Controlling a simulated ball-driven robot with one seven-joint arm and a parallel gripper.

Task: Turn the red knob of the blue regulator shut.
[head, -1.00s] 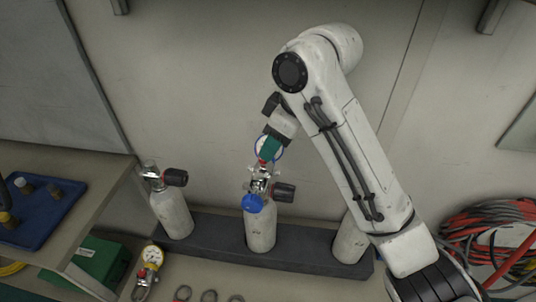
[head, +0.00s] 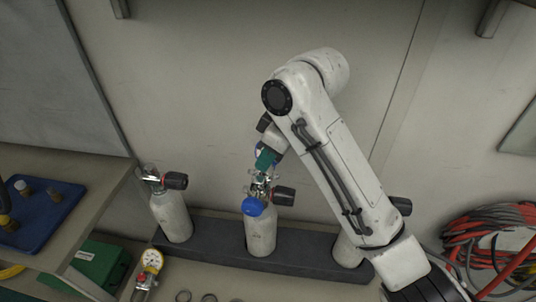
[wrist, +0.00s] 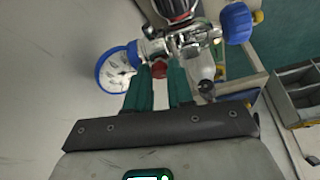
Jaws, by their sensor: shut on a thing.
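The blue regulator (head: 254,206) sits on top of the middle white cylinder (head: 261,236). The wrist view shows its blue cap (wrist: 237,22), its chrome body and a white gauge (wrist: 117,68) with a blue rim. Its red knob (wrist: 159,69) lies between the tips of my green fingers in the wrist view. My gripper (wrist: 160,80) is shut on this knob.
White cylinders with black valve knobs stand left (head: 172,214) and right (head: 347,250) in the dark rack (head: 208,243). A yellow-rimmed gauge (head: 151,261) lies front left. A shelf with a blue tray (head: 48,207) is at left. Red hoses (head: 490,225) hang at right.

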